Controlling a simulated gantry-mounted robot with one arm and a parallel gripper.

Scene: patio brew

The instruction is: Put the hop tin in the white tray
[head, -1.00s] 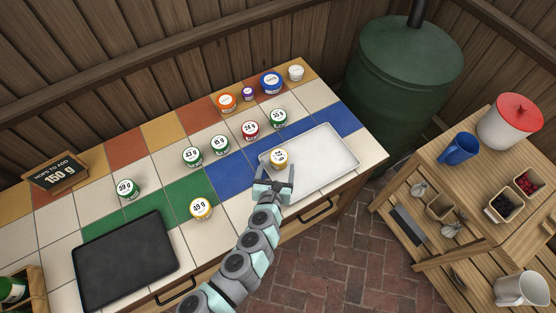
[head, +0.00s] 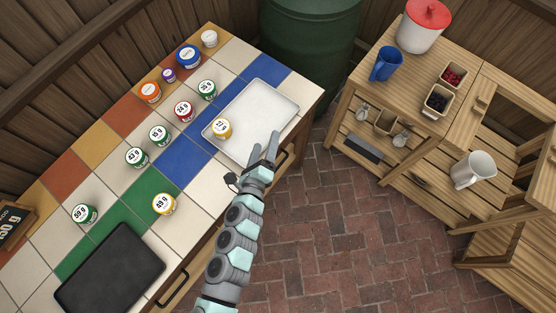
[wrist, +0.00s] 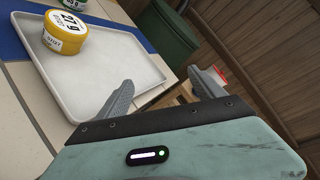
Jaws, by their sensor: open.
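The white tray (head: 262,105) lies at the right end of the tiled counter. A yellow hop tin (head: 222,128) with a white lid stands upright inside it, near its left rim. In the wrist view the tin (wrist: 66,36) rests on the floor of the tray (wrist: 95,85); its lid label seems to read 27 g. My gripper (head: 264,143) is open and empty at the tray's front right edge, apart from the tin. Its two spread fingers (wrist: 160,88) also show in the wrist view with nothing between them.
Several other tins stand left of the tray, including a yellow 49 g tin (head: 164,204) and a red-banded tin (head: 184,111). A black tray (head: 110,270) lies at the front left. A wooden shelf unit (head: 420,130) stands to the right across brick floor (head: 330,215).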

